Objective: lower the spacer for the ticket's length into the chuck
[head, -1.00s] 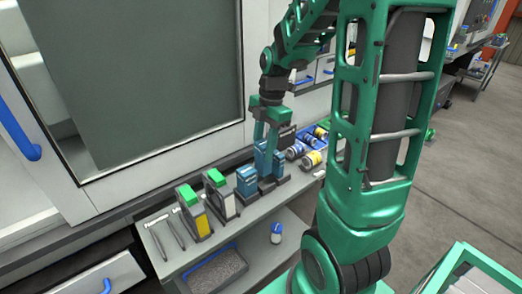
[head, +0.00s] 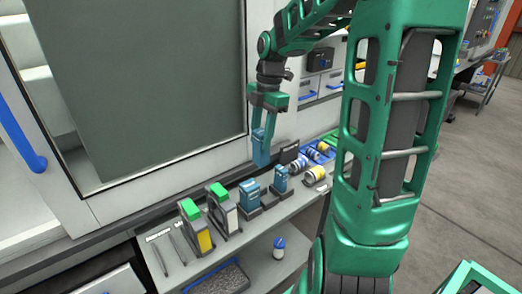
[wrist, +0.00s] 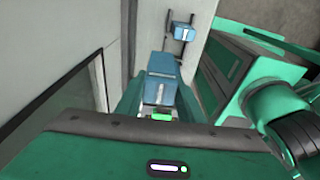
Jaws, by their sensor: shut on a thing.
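My gripper (head: 265,126) is shut on a blue block-shaped spacer (head: 262,149) and holds it upright, clear above the shelf. In the wrist view the held spacer (wrist: 158,92) sits between the fingers, its pale label facing the camera. Two other blue spacers stand in dark holders on the shelf below: a wider one (head: 249,192) and a narrower one (head: 281,180) to its right. I cannot make out the chuck or the ticket's writing in these views.
A machine with a large dark window panel (head: 145,80) stands behind the shelf (head: 205,262). Cylindrical cans (head: 315,174) and a blue tray (head: 322,150) are on the right.

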